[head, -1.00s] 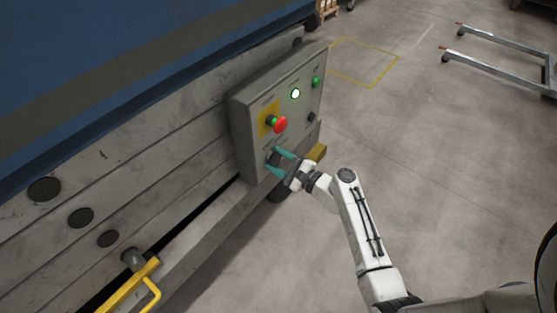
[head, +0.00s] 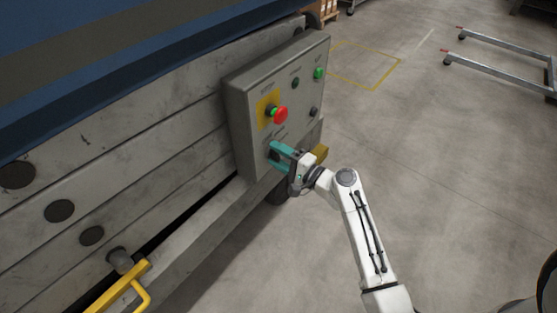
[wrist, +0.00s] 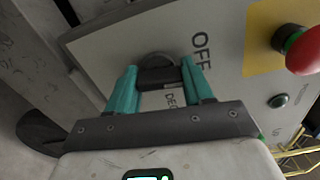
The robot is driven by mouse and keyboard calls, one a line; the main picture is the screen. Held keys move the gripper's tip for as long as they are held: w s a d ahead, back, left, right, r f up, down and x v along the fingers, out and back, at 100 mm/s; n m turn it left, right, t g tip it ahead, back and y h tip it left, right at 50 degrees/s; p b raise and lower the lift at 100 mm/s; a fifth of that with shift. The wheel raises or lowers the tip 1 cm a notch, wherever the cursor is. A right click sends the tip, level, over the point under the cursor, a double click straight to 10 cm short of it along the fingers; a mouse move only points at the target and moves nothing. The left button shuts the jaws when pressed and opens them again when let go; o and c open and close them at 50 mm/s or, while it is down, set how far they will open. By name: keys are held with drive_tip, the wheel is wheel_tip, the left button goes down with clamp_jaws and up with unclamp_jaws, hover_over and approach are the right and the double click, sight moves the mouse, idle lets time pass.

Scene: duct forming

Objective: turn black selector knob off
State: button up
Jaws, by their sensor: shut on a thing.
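The black selector knob (wrist: 157,72) sits low on the grey control panel (head: 247,110). My gripper (head: 279,155) reaches it from the right, with its teal fingers at the knob. In the wrist view, my gripper (wrist: 160,76) has one finger on each side of the knob and is shut on it. The OFF label (wrist: 201,53) is printed beside the right finger. Part of the lower lettering is hidden behind the gripper. The fingers hide most of the knob in the head view.
A red emergency button (head: 280,114) on a yellow plate is just above the knob. A dark round lamp (head: 295,83), a bright green lamp (head: 318,73) and a small black control (head: 314,112) are also on the panel. A yellow handle (head: 122,288) is lower left. Open floor lies right.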

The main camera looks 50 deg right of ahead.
drive_tip(key=shift+a+f+n+b, duration=0.15)
drive_tip(key=shift+n+b, duration=0.25)
drive_tip(key=shift+n, duration=0.2)
drive_tip(key=o, duration=1)
drive_tip(key=shift+o, duration=0.2)
drive_tip(key=s, duration=1.1)
drive_tip(key=shift+d+p, duration=0.25)
drive_tip(key=shift+p, duration=0.05)
drive_tip(key=shift+w, duration=0.1)
